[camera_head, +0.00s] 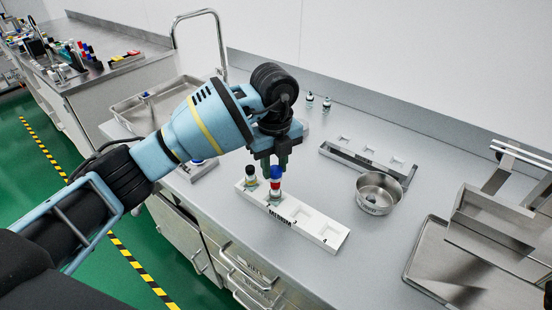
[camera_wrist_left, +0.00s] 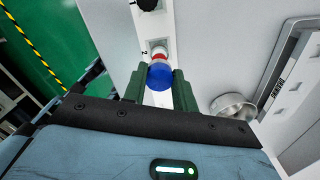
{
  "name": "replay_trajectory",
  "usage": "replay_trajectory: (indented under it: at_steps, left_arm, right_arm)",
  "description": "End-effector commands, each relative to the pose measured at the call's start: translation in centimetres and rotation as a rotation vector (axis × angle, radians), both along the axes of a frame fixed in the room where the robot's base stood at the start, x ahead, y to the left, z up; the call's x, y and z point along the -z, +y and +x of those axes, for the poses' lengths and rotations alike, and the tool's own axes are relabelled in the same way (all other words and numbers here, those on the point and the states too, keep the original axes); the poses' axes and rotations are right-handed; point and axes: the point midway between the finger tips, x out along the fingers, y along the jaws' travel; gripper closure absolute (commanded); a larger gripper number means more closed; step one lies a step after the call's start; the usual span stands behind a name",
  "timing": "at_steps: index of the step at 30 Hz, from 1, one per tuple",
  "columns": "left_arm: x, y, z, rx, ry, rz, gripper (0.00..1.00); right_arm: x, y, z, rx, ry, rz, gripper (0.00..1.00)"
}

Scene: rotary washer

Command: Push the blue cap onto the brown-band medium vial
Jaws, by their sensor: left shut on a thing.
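The white rack marked MEDIUM (camera_head: 318,232) lies on the counter. A vial with a reddish band (camera_head: 275,185) stands upright in it. The blue cap (camera_head: 275,172) is directly above this vial, and I cannot tell if it is fully seated. My left gripper (camera_head: 275,166) points down and is shut on the blue cap. In the left wrist view the blue cap (camera_wrist_left: 160,77) lies between my dark green fingers, with the red band (camera_wrist_left: 159,54) just beyond it. A dark-capped vial with a yellowish band (camera_head: 251,175) stands in the adjacent slot. My right gripper is not in view.
A round steel bowl (camera_head: 380,193) and a metal rack (camera_head: 410,174) stand to the right. Two small vials (camera_head: 327,104) stand at the back. A steel tray (camera_head: 418,262) is at far right. Counter between the white rack and bowl is clear.

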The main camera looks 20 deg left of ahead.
Motion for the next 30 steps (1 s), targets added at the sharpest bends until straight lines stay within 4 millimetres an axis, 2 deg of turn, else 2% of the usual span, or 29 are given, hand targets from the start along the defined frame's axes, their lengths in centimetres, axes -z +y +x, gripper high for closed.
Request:
replay_trajectory:
  at_steps: [1,12,30]
  left_arm:
    - [0.7,0.0,0.0,0.0,0.004,0.0,0.92]
    - [2.4,0.0,0.0,-0.001,0.001,0.0,0.92]
    - [2.4,0.0,0.0,0.0,0.0,0.0,0.92]
  right_arm:
    - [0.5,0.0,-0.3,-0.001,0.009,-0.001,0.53]
    - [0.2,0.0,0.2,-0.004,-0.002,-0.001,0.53]
    - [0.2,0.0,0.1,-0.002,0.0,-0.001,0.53]
